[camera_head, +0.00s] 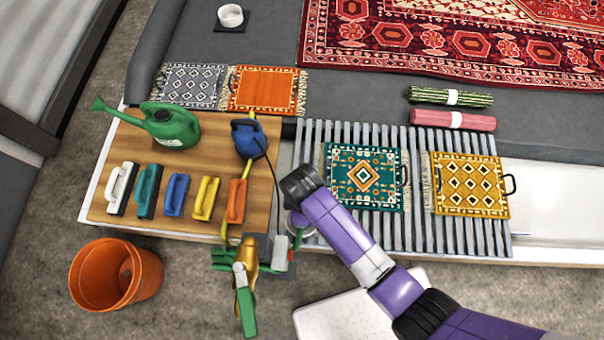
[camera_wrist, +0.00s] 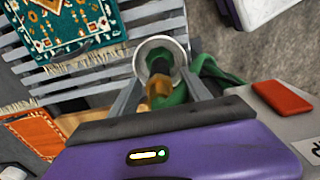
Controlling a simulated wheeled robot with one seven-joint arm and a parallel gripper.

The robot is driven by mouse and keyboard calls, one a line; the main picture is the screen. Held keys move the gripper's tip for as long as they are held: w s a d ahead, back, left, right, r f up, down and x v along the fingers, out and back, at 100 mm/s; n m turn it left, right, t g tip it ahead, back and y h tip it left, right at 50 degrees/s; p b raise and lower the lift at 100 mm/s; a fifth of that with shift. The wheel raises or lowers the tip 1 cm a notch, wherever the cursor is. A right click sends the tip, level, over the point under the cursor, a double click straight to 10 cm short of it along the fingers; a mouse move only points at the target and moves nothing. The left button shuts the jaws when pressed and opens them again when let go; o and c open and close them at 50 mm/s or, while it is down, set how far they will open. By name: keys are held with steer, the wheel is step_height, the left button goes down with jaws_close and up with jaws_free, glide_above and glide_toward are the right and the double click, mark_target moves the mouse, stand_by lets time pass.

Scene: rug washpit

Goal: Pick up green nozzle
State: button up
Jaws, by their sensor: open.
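The green nozzle (camera_wrist: 160,70), with a dark collar and a gold-brown tip, shows in the wrist view inside or against a pale ring (camera_wrist: 142,52). My gripper (camera_wrist: 163,82) is open, with one finger on each side of the nozzle; I cannot tell if either touches it. In the head view my arm hides most of this spot; a bit of green shows at the front edge of the slatted rack.
Small rugs (camera_head: 364,178) lie on the slatted rack (camera_head: 420,220). An orange bucket (camera_head: 115,273) stands on the floor.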

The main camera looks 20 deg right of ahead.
jaws_close()
